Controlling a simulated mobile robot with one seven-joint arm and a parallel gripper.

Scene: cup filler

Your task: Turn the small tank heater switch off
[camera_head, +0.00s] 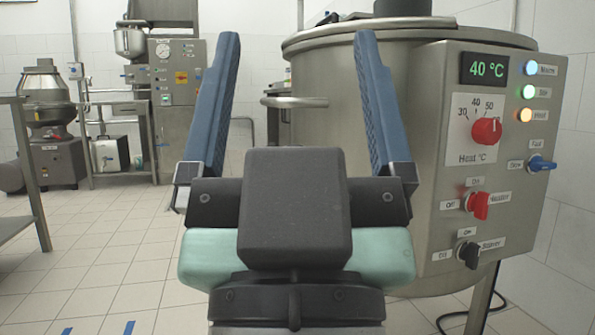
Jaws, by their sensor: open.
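The red heater switch (479,205) is a small rotary handle low on a grey control panel, with "Off" to its left, "On" above and a label reading like "Heater" at its right. Its exact setting is hard to read. The panel (440,235) is fixed to the front of a round steel tank (330,110). My gripper (297,40) is open and empty, its two blue fingers spread wide and pointing up in the picture. It is to the left of the panel in the picture, apart from the switch; the right finger overlaps the tank in view.
The panel also has a 40 °C display (485,69), a red heat dial (487,131), a blue knob (541,163), a black switch (468,254) and three lit lamps. A steel table (25,170) stands at left. Tiled floor (110,250) is open between.

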